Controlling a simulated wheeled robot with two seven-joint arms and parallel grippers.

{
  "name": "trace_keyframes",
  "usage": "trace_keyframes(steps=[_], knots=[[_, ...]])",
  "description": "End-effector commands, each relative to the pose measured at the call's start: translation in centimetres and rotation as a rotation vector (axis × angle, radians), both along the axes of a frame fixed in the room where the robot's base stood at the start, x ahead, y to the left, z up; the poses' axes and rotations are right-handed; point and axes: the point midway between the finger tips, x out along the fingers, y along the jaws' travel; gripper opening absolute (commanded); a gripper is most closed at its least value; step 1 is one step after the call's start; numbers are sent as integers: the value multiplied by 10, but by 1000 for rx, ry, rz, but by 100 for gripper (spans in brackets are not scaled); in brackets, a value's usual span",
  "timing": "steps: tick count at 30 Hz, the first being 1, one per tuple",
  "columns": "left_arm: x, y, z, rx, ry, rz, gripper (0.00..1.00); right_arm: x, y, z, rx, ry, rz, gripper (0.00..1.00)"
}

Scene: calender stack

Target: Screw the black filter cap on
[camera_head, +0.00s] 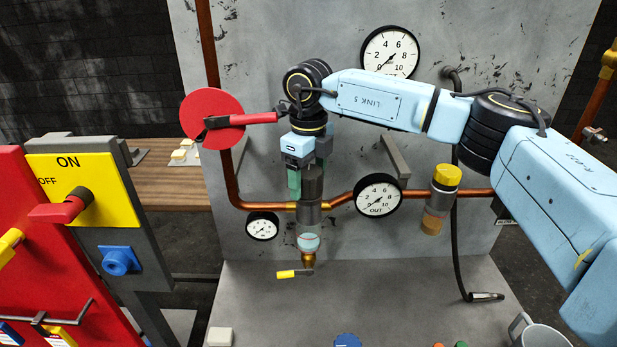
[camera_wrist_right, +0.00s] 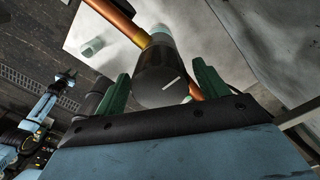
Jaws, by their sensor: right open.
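The black filter cap (camera_wrist_right: 163,77), with a white line on its end, stands upright on the filter in the copper pipe run. In the head view the cap (camera_head: 312,187) shows just below my right gripper (camera_head: 300,180). The filter has a grey collar (camera_head: 308,214) and a clear bowl (camera_head: 308,242). My right gripper points down; in the right wrist view its green fingers (camera_wrist_right: 163,88) are apart, one on each side of the cap. I cannot tell whether they touch it. A small light-blue arm at the left of that view seems to be my left; its fingers are unclear.
Gauges (camera_head: 378,195) and a yellow-capped fitting (camera_head: 445,182) are on the pipe to the right. A red and yellow switch panel (camera_head: 75,190) stands at left.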

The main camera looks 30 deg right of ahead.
Motion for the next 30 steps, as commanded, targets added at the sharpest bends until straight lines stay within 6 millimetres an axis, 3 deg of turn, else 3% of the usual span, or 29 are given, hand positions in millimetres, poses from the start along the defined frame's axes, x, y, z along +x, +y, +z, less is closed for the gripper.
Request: trace_keyframes(steps=[3,12,21,30], knots=[[0,0,0,0,0,0,36,0,0,0,0,0,0,73],[0,0,0,0,-1,0,36,0,0,0,0,0,0,33],[0,0,1,-1,-1,0,36,0,0,0,0,0,-180,32],[0,-1,1,-1,-1,-1,36,0,0,0,0,0,-201,32]])
